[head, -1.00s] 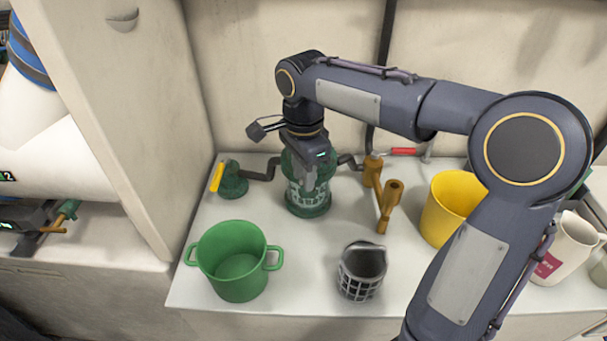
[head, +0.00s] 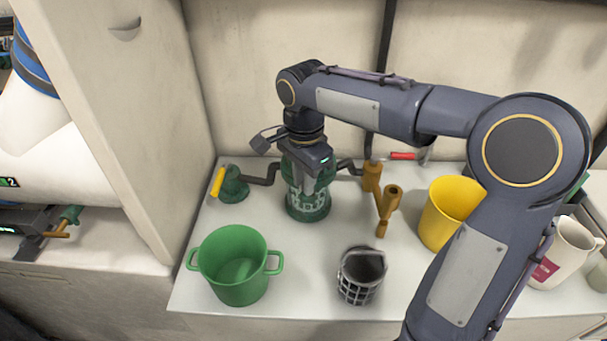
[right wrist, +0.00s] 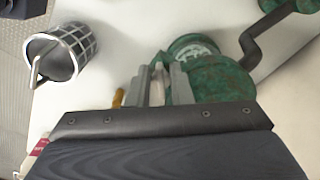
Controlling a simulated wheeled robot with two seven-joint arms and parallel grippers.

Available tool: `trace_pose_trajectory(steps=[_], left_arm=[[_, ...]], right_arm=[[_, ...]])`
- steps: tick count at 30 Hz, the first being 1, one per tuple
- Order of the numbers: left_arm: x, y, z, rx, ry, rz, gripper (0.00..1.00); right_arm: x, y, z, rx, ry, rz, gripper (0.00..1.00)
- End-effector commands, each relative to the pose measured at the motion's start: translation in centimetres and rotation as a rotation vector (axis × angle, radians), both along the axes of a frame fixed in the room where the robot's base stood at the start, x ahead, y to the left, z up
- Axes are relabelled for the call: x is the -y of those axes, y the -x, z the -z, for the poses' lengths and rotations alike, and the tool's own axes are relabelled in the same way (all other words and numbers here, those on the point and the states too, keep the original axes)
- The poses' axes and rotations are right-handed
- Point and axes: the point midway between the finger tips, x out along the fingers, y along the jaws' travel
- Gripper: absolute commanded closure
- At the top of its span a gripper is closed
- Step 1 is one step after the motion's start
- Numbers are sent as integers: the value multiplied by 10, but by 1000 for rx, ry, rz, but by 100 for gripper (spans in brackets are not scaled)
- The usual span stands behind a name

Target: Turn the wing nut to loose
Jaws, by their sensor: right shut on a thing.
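The green strainer housing (head: 308,205) stands upright at the back of the white counter, with white marks on its side and a dark pipe on each side. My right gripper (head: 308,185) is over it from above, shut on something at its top. I take this to be the wing nut, mostly hidden by the fingers in the head view. In the right wrist view my right gripper (right wrist: 158,88) has a narrow pale piece between its grey fingers, beside the green housing (right wrist: 215,75). My left gripper is not in view.
A green pot (head: 235,290) and a dark mesh basket (head: 358,290) stand in front. A bronze fitting (head: 386,210), a yellow cup (head: 440,230) and a white mug (head: 562,250) are to the right. A yellow-handled valve (head: 232,190) is left. A tall panel closes the left side.

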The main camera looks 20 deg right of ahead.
Motion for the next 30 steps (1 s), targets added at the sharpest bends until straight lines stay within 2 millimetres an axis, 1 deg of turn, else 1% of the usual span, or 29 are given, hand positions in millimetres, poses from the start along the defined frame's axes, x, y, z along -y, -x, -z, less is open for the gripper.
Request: trace_pose_trajectory(steps=[1,6,18,24,30], left_arm=[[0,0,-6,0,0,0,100],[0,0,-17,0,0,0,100],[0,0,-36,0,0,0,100],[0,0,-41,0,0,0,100],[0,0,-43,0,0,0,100]], right_arm=[[0,1,-3,-1,0,-36,100],[1,2,-3,-2,0,-184,100],[3,5,-2,-1,0,-505,100],[4,5,-1,0,0,-610,100],[4,6,-1,0,0,-667,100]])
